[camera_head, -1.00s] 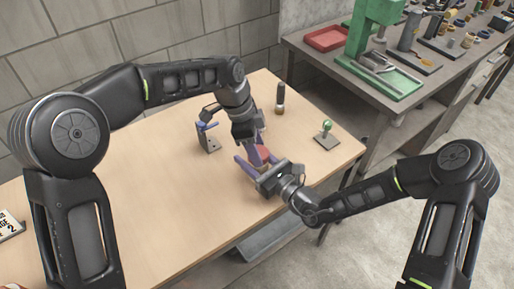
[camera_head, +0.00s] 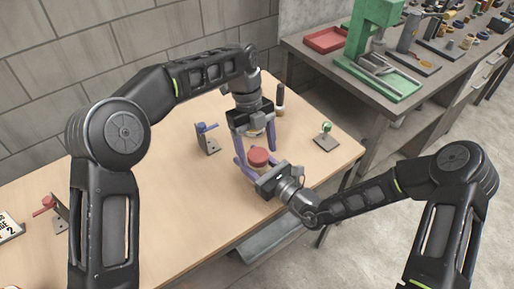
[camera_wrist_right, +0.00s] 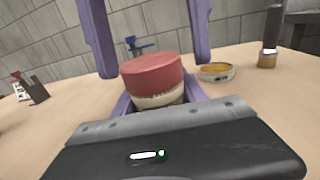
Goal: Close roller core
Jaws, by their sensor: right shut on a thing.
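The roller core (camera_head: 258,157) is a short upright cylinder with a red lid on a cream body; it also shows in the right wrist view (camera_wrist_right: 153,80). The lid sits on top of the body; I cannot tell how tightly. My right gripper (camera_head: 252,165) holds the body low down between its purple fingers, which hide part of it. My left gripper (camera_head: 255,146) is open above it, its two purple fingers apart and pointing down. In the right wrist view these fingers (camera_wrist_right: 155,68) hang on either side of the lid, with a gap.
A stand with a blue handle (camera_head: 207,138), a black-handled tool (camera_head: 280,100) and a green-knobbed stand (camera_head: 326,136) stand on the wooden table. A shallow round tin with orange contents (camera_wrist_right: 216,72) lies behind the core. A red-handled stand (camera_head: 50,210) is at left. The table's middle left is clear.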

